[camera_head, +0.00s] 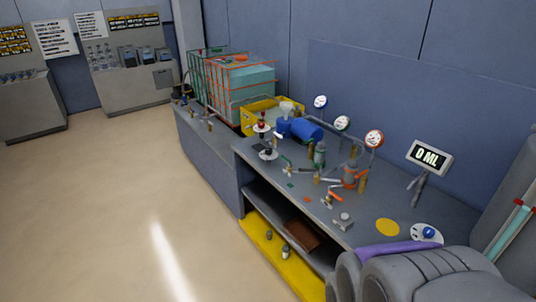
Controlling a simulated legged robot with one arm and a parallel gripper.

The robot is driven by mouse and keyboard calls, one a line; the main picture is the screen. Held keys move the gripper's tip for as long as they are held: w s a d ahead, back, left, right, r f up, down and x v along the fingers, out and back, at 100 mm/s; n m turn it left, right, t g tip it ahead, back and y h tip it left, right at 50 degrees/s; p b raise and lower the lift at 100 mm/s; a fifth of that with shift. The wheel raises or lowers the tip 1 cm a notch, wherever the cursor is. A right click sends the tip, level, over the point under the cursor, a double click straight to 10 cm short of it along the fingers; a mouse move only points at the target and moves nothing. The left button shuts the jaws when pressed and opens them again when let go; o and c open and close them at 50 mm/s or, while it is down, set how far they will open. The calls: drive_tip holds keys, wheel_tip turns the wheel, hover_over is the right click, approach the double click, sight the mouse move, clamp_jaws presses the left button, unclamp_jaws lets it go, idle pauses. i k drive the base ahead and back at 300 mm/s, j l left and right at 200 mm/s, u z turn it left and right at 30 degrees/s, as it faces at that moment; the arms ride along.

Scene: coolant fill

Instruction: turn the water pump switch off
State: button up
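No part can be surely told as the water pump switch. A small grey box with a round knob (343,220) sits at the bench's front edge. A white disc with a blue knob (427,233) lies at the right end, beside a flat yellow disc (388,227). Their settings are too small to read. A blue cylinder (301,129), perhaps a pump, stands toward the back among pipes and valves. Grey rounded links of my arm fill the lower right and hide the near end of the bench. My gripper's fingers do not show.
The grey bench (345,236) runs along the blue wall. Three round gauges and a display (430,158) reading "0 ML" stand on it. A caged tank (243,85) and yellow tray (249,118) are at the back left. Open floor (110,190) lies left.

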sight(268, 151)
drive_tip(key=i+j, duration=0.15)
drive_tip(key=i, duration=0.35)
drive_tip(key=i+j, duration=0.15)
drive_tip(key=i, duration=0.3)
drive_tip(key=i+j, duration=0.2)
drive_tip(key=i, duration=0.3)
drive_tip(key=i+j+z, duration=0.1)
drive_tip(key=i, duration=0.35)
drive_tip(key=i+j, duration=0.25)
drive_tip(key=i, duration=0.2)
